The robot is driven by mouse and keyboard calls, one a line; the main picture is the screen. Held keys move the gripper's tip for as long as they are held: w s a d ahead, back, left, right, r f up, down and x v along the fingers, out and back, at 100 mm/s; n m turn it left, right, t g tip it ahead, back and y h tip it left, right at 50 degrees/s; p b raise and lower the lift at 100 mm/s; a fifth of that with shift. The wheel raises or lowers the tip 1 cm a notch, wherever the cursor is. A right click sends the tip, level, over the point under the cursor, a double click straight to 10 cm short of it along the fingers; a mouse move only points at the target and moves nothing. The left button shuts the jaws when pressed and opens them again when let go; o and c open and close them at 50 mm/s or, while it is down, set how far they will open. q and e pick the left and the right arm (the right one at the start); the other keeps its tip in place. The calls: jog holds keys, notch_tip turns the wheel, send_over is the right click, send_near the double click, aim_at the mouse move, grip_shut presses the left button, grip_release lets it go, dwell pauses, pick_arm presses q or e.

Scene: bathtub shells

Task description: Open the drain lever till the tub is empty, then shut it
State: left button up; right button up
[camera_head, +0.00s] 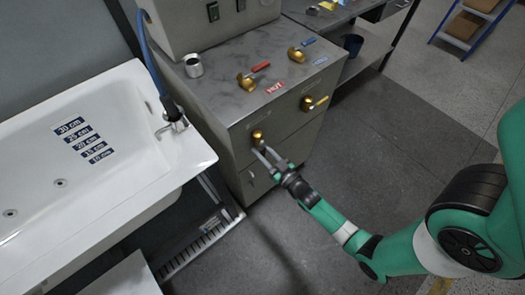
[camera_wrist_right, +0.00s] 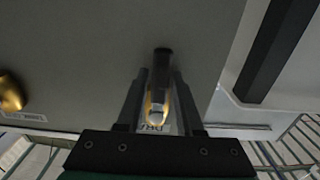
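The white bathtub (camera_head: 120,185) is at the left in the head view, with depth labels on its inner wall. I see no clear water surface in it. A brass valve (camera_head: 257,137) is low on the left of the grey cabinet's front. My right gripper (camera_head: 265,156) is just in front of it. In the right wrist view the gripper's two fingers (camera_wrist_right: 160,85) stand apart on either side of a dark-tipped lever (camera_wrist_right: 162,62) with brass behind it. A partly hidden label (camera_wrist_right: 153,128) there seems to begin with "DR". My left gripper is not in view.
The cabinet top (camera_head: 235,95) carries a red-levered HOT valve (camera_head: 250,78), a blue-levered valve (camera_head: 299,50) and a metal cup (camera_head: 193,66). A blue hose (camera_head: 150,55) hangs by the tub.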

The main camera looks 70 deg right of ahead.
grip_shut()
dwell(1.1)
